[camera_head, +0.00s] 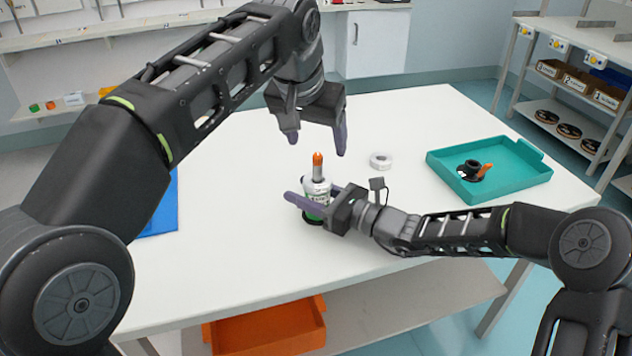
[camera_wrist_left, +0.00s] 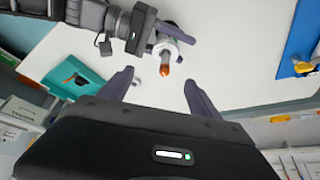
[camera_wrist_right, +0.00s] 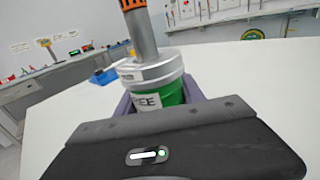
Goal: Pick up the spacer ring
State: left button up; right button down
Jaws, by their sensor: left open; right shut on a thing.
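My left gripper (camera_head: 317,142) is open and empty above the table, to the left of the ring. My right gripper (camera_head: 312,194) is shut on an upright green and silver stand (camera_wrist_right: 150,72) with a grey post and orange tip. In the right wrist view its fingers flank the stand's labelled body. The stand also shows in the left wrist view (camera_wrist_left: 170,52), beyond the fingers.
The teal tray (camera_head: 535,179) at the right holds a black part with an orange piece (camera_head: 474,169). A blue mat (camera_head: 160,210) lies at the left. An orange bin (camera_head: 270,330) sits below the table. The table around the ring is clear.

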aim_at(317, 169)
pick_arm(q)
jog(key=shift+o, duration=0.5)
jog(key=shift+s+a+r+n, duration=0.2)
jog(key=shift+s+r+n, duration=0.15)
jog(key=shift+r, duration=0.3)
jog(key=shift+s+a+n+y, duration=0.2)
jog(key=shift+a+n+y, duration=0.05)
jog(key=shift+y, duration=0.05)
jog(key=shift+f, duration=0.15)
jog(key=x, duration=0.6)
jog(key=shift+w+f, duration=0.1)
jog(key=shift+f, duration=0.2)
jog(key=shift+x, duration=2.65)
